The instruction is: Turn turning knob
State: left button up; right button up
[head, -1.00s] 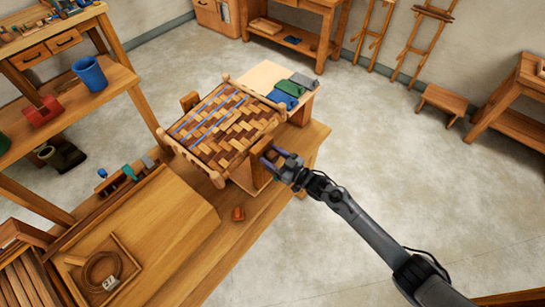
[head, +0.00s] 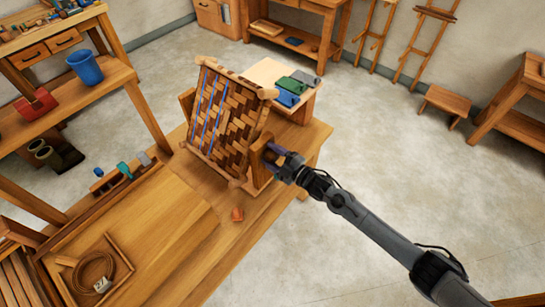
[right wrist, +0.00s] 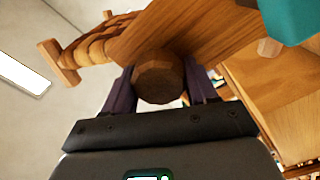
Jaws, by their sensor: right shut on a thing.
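The turning knob (right wrist: 158,77) is a round brown wooden knob in the right wrist view. My right gripper (head: 272,157) is shut on it, with one purple finger on each side in the right wrist view (right wrist: 160,90). In the head view the fingers mostly hide the knob. The woven bark seat (head: 225,112) has a wooden frame with brown strips and a few blue ones. It stands steeply tilted between wooden side supports (head: 259,170) on the workbench. My left gripper is not in view.
Folded blue and green cloths (head: 292,90) lie behind the seat. A shelf with a blue bucket (head: 85,67) stands at left.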

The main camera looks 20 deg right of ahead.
jog(key=n, duration=0.2)
jog(key=n+b, duration=0.2)
jog(key=n, duration=0.1)
jog(key=shift+f+n, duration=0.25)
jog(key=shift+n, duration=0.05)
jog(key=n+b, duration=0.2)
jog(key=n, duration=0.4)
jog(key=shift+f, duration=0.1)
jog(key=n+b, duration=0.2)
jog(key=n, duration=0.1)
jog(key=shift+n, duration=0.4)
jog(key=n+b, duration=0.1)
jog(key=n, duration=0.2)
jog(key=shift+d+f+n, duration=0.1)
jog(key=shift+n, duration=0.3)
jog(key=n+b, duration=0.2)
jog(key=n, duration=0.2)
jog(key=shift+w, duration=0.1)
jog(key=shift+n, duration=0.4)
jog(key=shift+d, duration=0.1)
